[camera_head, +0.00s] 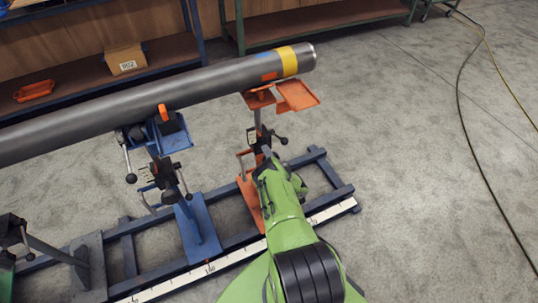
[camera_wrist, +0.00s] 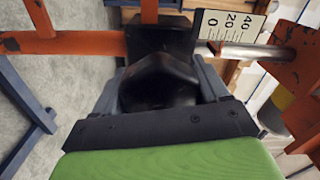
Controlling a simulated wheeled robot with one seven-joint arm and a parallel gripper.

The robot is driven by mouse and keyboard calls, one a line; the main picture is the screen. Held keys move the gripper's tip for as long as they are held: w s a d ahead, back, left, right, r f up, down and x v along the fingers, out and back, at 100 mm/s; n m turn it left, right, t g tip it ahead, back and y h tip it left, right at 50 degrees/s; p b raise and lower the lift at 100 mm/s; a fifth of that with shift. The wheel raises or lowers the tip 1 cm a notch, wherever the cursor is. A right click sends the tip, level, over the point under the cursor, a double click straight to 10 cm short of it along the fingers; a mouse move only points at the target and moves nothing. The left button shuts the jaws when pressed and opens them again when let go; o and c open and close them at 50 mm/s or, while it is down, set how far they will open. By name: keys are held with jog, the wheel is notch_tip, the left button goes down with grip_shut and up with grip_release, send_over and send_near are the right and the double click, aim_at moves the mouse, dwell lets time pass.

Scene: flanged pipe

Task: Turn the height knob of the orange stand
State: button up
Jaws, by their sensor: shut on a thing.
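The orange stand (camera_head: 248,192) is upright under the right end of the pipe, with an orange side tray (camera_head: 297,95) at its top. My green arm reaches it from the front, and my gripper (camera_head: 268,166) is at the stand's column. In the wrist view my gripper (camera_wrist: 160,82) is shut on a black knob (camera_wrist: 158,88), with a dark grey finger on each side of it. The orange frame (camera_wrist: 90,42) of the stand crosses behind the knob. A scale plate (camera_wrist: 232,26) marked 0, 20, 40 is just right of the knob. The fingertips are partly hidden.
A long steel pipe (camera_head: 130,101) with a yellow band lies across the stands. A blue stand (camera_head: 196,225) is left of the orange one. Both stand over a blue base frame (camera_head: 328,172) with a white ruler (camera_head: 331,211). Shelves line the back; the floor at right is open except for cables.

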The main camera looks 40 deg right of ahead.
jog(key=shift+d+m, duration=0.1)
jog(key=shift+m, duration=0.4)
jog(key=shift+r, duration=0.1)
jog(key=o, duration=1)
jog(key=shift+o, duration=0.2)
